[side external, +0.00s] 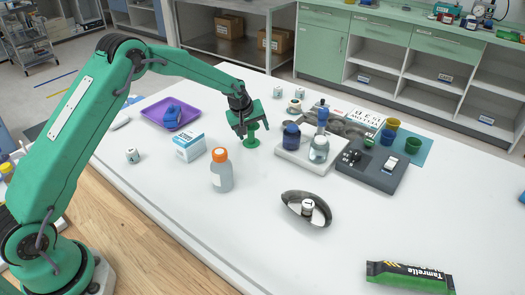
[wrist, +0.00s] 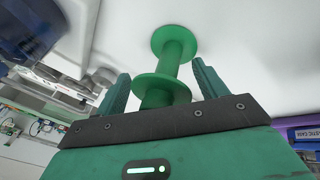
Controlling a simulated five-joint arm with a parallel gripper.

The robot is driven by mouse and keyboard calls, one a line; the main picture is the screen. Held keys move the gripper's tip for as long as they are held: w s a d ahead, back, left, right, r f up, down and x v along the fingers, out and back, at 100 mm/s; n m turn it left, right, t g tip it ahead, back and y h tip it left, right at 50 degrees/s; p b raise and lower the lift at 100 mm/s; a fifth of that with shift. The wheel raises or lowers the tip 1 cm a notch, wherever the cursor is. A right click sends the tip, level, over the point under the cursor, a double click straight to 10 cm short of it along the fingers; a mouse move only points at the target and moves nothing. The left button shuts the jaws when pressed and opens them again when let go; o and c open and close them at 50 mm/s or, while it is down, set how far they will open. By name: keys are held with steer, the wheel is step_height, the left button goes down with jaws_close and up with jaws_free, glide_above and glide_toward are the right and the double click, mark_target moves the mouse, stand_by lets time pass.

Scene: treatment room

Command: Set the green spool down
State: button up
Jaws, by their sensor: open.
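The green spool (side external: 252,142) stands on the white table, its lower flange seeming to rest on the surface; its upper part is partly hidden by my gripper (side external: 248,122). In the wrist view the spool (wrist: 174,48) shows two round flanges joined by a thinner core. It lies between the two green fingers of my gripper (wrist: 161,80), with a visible gap on each side. My gripper is open around the spool and points down at the table.
An orange-capped bottle (side external: 221,170) and a white-blue box (side external: 189,146) stand nearby. A purple tray (side external: 151,113) lies behind, left.

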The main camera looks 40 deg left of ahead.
steer(key=shift+r, duration=0.1)
steer(key=v, duration=1.2)
stand_by(0.6)
steer(key=s+d+r+m, duration=0.1)
steer(key=s+r+m, duration=0.2)
steer(key=s+r, duration=0.45)
steer(key=s+d+r+m, duration=0.15)
steer(key=s+r, duration=0.35)
steer(key=s, duration=0.6)
steer(key=s+f+m, duration=0.1)
steer(key=s+m, duration=0.4)
steer(key=s, duration=1.3)
steer(key=shift+s+d+m+t, duration=0.25)
steer(key=shift+s+m+t, duration=0.05)
steer(key=shift+m+t, duration=0.1)
